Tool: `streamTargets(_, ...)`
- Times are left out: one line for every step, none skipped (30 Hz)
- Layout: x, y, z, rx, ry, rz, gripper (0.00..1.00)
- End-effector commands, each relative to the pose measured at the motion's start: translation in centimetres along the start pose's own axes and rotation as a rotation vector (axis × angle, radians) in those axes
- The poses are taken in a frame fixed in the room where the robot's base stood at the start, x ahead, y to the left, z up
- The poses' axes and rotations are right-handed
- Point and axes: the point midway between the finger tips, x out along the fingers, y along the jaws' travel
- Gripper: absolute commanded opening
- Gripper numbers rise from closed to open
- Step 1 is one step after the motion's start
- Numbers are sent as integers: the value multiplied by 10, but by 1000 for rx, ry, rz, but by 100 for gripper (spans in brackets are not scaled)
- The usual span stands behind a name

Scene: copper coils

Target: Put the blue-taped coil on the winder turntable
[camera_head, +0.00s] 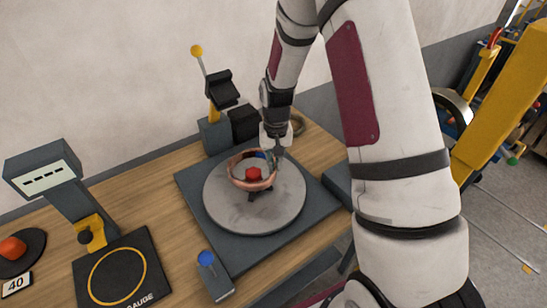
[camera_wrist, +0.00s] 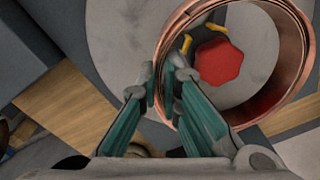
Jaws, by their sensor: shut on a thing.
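The copper coil (camera_head: 237,181) with a bit of blue tape (camera_head: 261,154) is over the winder turntable (camera_head: 225,210), a round grey plate on a dark square base. My gripper (camera_head: 274,158) is shut on the coil's wall at its right far side. In the wrist view, the coil (camera_wrist: 303,50) fills the upper right, and my gripper (camera_wrist: 164,92) has one finger outside the wall and one inside. The turntable's red knob (camera_head: 253,174) shows within the ring, and in the wrist view (camera_wrist: 218,62) too. I cannot tell whether the coil touches the plate.
A post with a yellow-knobbed lever (camera_head: 196,51) stands behind the turntable. A blue-topped button box (camera_head: 207,259) is at its front. A gauge pad (camera_head: 140,252) with a yellow ring, a display stand (camera_head: 42,168) and a "40" card (camera_head: 16,284) lie to the left. Another coil (camera_head: 298,124) sits behind my gripper.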

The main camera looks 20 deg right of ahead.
Motion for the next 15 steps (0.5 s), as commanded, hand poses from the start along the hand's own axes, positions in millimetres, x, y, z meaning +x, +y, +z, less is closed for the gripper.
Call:
streamTargets(6, 0, 0, 0, -2, 0, 0)
streamTargets(8, 0, 0, 0, -2, 0, 0)
streamTargets(12, 0, 0, 0, -1, 0, 0)
streamTargets(14, 0, -1, 0, -1, 0, 0)
streamTargets(17, 0, -1, 0, 0, 0, 0)
streamTargets(20, 0, -1, 0, -1, 0, 0)
streamTargets(23, 0, -1, 0, -1, 0, 0)
streamTargets(25, 0, -1, 0, -1, 0, 0)
streamTargets(29, 0, -1, 0, 0, 0, 0)
streamTargets(31, 0, -1, 0, 0, 0, 0)
streamTargets(34, 0, -1, 0, -1, 0, 0)
streamTargets(37, 1, 0, 0, -1, 0, 0)
streamTargets(39, 1, 0, 0, -1, 0, 0)
streamTargets(41, 1, 0, 0, -1, 0, 0)
streamTargets(43, 1, -1, 0, 0, 0, 0)
